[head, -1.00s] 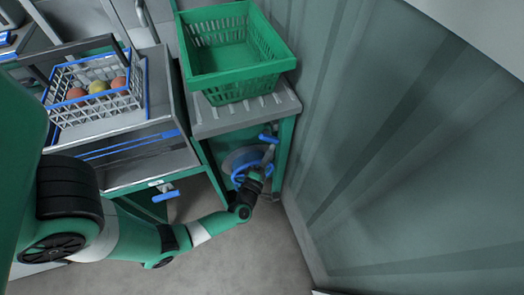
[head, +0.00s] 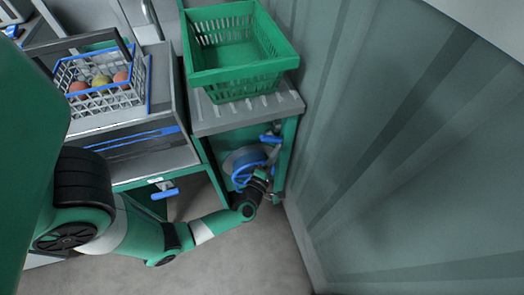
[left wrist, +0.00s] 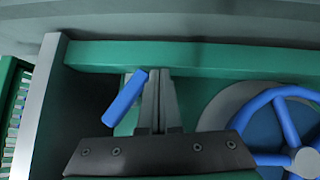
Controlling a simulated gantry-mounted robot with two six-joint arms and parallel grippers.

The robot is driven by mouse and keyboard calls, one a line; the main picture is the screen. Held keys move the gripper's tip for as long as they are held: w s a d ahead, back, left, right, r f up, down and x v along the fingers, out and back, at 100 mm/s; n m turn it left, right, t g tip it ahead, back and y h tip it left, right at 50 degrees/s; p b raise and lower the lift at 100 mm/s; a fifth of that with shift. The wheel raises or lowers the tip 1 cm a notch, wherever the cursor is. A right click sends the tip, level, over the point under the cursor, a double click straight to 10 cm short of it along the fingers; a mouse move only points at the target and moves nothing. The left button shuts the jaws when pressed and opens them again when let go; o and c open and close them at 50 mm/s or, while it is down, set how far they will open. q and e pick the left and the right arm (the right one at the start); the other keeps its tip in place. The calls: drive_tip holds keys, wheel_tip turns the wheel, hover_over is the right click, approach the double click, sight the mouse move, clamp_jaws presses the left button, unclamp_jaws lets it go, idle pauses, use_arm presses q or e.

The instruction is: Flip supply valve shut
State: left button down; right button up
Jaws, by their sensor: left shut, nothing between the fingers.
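A blue valve lever (head: 270,138) sits on the green cabinet front below the grey shelf, above and right of a blue handwheel (head: 243,176). My left gripper (head: 271,158) reaches up from below, just under the lever and right of the wheel. In the left wrist view the shut, empty fingers (left wrist: 158,88) are right beside the tilted blue lever (left wrist: 124,97), with the handwheel (left wrist: 284,122) to the right. I cannot tell whether the fingers touch the lever. Its pivot is hidden behind the fingers. My right gripper is not in view.
A green basket (head: 241,80) stands on the grey shelf (head: 215,122) above. Left of it, a white wire basket (head: 100,98) with several fruits stands on a bench. Another blue lever (head: 165,194) is under that bench. A corrugated wall (head: 390,150) closes off the right.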

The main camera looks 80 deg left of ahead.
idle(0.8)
use_arm(q)
drive_tip(key=s+d+f+b, duration=0.3)
drive_tip(key=s+d+f, duration=0.2)
drive_tip(key=d+f, duration=0.2)
wheel_tip(320, 180, down, 2)
drive_tip(key=shift+d+f, duration=0.25)
idle(0.5)
